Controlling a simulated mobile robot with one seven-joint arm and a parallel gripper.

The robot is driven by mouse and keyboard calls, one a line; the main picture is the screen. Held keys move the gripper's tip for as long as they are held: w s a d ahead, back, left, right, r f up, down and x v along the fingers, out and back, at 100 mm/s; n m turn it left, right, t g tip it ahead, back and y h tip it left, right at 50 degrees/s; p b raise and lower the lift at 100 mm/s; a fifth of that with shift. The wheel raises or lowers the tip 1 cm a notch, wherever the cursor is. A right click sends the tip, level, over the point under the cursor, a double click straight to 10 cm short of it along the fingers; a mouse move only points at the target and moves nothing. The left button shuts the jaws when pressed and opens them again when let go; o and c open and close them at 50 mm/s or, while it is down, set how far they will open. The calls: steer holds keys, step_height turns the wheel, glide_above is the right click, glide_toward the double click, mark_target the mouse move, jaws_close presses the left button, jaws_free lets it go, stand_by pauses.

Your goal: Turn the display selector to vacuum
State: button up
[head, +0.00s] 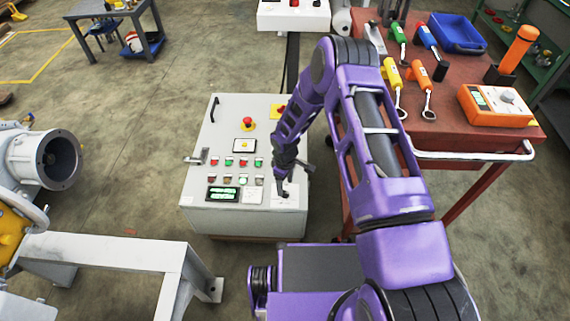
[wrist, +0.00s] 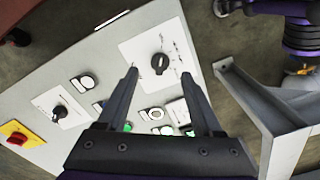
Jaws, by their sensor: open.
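A grey control panel (head: 208,165) stands on the floor in the head view, with a lit green display (head: 223,193) near its front edge. In the wrist view, a black rotary selector (wrist: 159,63) sits on a white label plate; its lettering is too small to read. In the head view this plate (head: 291,203) is at the panel's front right corner, its knob mostly hidden by my gripper (head: 283,192). My gripper also shows in the wrist view (wrist: 160,76), open and empty, its fingertips left and right of the selector.
A second black knob (wrist: 60,111) and a red-and-yellow switch (wrist: 18,138) lie on the panel, with several push buttons and a red emergency button (head: 247,123). A red tool cart (head: 450,135) stands to the right. A pale metal frame (head: 110,252) stands front left.

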mark_target(285, 191)
step_height(285, 191, up, 13)
steer(key=p, duration=0.1)
steer(key=shift+r+p, duration=0.2)
steer(key=shift+p, duration=0.2)
